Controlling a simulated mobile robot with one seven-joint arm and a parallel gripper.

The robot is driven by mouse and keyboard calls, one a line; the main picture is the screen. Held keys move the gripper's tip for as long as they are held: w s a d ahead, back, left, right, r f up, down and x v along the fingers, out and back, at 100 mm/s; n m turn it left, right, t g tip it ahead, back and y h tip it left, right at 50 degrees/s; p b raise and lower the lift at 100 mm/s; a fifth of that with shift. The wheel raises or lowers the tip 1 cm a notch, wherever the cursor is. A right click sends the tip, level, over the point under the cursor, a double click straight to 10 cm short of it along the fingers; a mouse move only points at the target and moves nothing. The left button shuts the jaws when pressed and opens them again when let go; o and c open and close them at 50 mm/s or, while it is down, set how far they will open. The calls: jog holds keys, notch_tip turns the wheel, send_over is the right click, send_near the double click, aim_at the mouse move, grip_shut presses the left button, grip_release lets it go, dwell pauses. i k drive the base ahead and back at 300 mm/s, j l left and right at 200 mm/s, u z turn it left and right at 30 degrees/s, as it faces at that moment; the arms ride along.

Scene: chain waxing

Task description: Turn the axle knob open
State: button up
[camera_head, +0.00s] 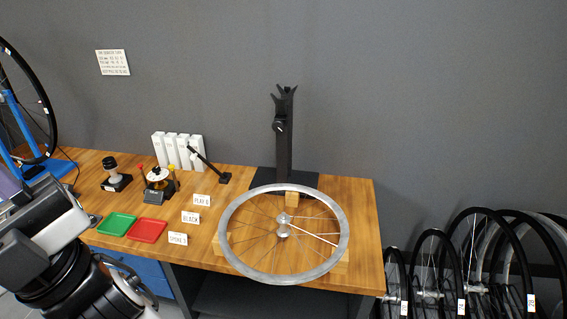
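A black upright stand (284,150) with a forked top rises from a black base plate at the back right of the wooden bench. A small dark round knob with a pale mark (280,126) is on its upper part; it looks like the axle knob, but its turn position is too small to tell. A silver spoked wheel (230,234) lies flat on wooden blocks in front of the stand, with its hub (284,222) in the middle. Parts of my arm show at the lower left, far from the stand. My gripper's fingers are not visible.
On the wooden bench (362,205) are a green tray (116,224), a red tray (147,231), small devices, white boxes (178,150) and white label cards (202,200). Several wheels stand at the right. A blue stand with a wheel is at the left.

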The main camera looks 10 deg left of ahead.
aim_at(278, 126)
jog(key=i+j+z, duration=0.35)
jog(key=j, duration=0.35)
jog(key=i+j+z, duration=0.2)
jog(key=i+j, duration=0.1)
jog(key=j, duration=0.1)
